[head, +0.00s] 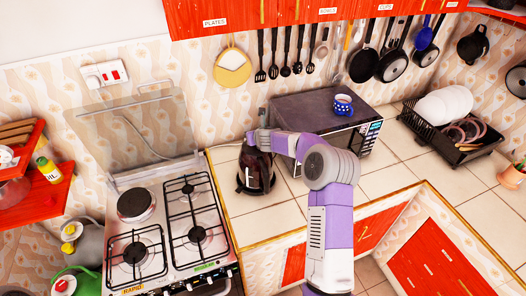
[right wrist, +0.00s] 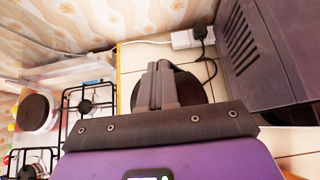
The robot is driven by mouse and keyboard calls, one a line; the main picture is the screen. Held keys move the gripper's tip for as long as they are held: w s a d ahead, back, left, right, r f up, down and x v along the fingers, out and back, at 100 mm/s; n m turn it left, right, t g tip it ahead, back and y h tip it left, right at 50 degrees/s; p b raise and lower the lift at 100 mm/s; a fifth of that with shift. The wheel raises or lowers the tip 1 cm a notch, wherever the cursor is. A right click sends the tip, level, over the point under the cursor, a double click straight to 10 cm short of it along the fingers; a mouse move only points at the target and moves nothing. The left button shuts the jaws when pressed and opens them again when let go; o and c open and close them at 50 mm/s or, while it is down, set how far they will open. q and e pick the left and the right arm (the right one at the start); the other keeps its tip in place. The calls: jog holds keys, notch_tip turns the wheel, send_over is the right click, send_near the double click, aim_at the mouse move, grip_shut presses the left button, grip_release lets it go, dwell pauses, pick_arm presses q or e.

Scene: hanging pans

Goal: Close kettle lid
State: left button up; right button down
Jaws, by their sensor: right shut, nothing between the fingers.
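The kettle (head: 256,172) is dark with a glossy body and stands on the tiled counter between the stove and the microwave. My right gripper (head: 257,138) is over the top of the kettle, its fingers together. The gripper and wrist cover the kettle's top, so I cannot tell whether the lid is open or closed. In the right wrist view, the shut fingers (right wrist: 160,68) are in front of the dark round shape of the kettle (right wrist: 200,90), with nothing held between them. I cannot tell whether they touch it. My left gripper is not in view.
The microwave (head: 300,110) stands close right of the kettle, with a blue dotted mug (head: 343,104) on top. The gas stove (head: 168,230) is to the left. Counter in front of the kettle is clear.

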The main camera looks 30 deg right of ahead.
dwell(0.3)
dwell(0.4)
jog(key=shift+r+p, duration=0.55)
notch_tip(320, 180, up, 13)
jog(key=s+p, duration=0.1)
jog(key=p, duration=0.4)
